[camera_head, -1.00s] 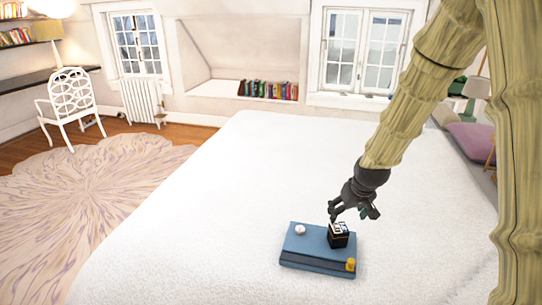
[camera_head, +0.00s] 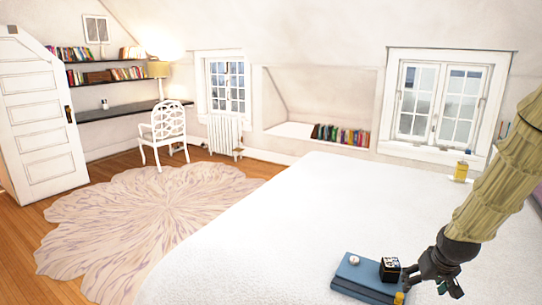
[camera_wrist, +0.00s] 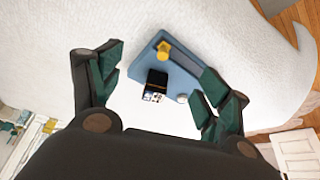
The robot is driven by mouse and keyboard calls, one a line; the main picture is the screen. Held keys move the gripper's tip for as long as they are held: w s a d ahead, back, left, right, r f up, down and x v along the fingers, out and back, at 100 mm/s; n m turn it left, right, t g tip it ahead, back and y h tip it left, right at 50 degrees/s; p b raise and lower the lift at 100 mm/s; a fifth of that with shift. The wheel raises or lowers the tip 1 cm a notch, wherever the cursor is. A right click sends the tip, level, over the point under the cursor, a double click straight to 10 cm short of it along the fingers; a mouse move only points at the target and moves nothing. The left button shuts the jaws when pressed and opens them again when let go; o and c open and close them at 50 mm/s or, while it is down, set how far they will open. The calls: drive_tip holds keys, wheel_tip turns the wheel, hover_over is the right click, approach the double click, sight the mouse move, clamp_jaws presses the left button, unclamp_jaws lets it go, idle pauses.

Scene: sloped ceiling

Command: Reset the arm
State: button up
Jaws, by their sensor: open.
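My gripper (camera_head: 436,279) is at the lower right in the head view, above the white bed and just right of a blue book. In the wrist view my gripper (camera_wrist: 160,85) has its two dark green fingers spread wide, with nothing held between them. The blue book (camera_head: 345,283) lies on the bed and also shows in the wrist view (camera_wrist: 180,68). On it are a black box with a patterned top (camera_head: 390,268), a small white round thing (camera_head: 354,261) and a small yellow thing (camera_head: 399,297).
The white bed (camera_head: 260,240) fills the lower right. A yellow bottle-like item (camera_head: 461,171) stands near its far edge. A patterned rug (camera_head: 160,215), a white chair (camera_head: 165,130) and a white door (camera_head: 40,120) are at the left. The rug area is open floor.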

drive_tip(key=s+a+f+g, duration=0.1)
drive_tip(key=s+a+f, duration=0.35)
drive_tip(key=f, duration=0.35)
drive_tip(key=s+a+f+g, duration=0.1)
drive_tip(key=s+a+f, duration=0.2)
drive_tip(key=s+f, duration=0.3)
drive_tip(key=s+a+f, duration=0.4)
drive_tip(key=f, duration=0.5)
drive_tip(key=s+a+f+g, duration=0.1)
drive_tip(key=s+a+f, duration=0.1)
drive_tip(key=s, duration=0.5)
drive_tip(key=s+a+f+n, duration=0.1)
drive_tip(key=s+a+f, duration=0.2)
drive_tip(key=s, duration=0.3)
drive_tip(key=s+a+f+g, duration=0.1)
drive_tip(key=s+a+f, duration=0.2)
drive_tip(key=s+f, duration=0.2)
drive_tip(key=s, duration=0.2)
drive_tip(key=shift+s+g+y, duration=0.3)
drive_tip(key=shift+y, duration=0.1)
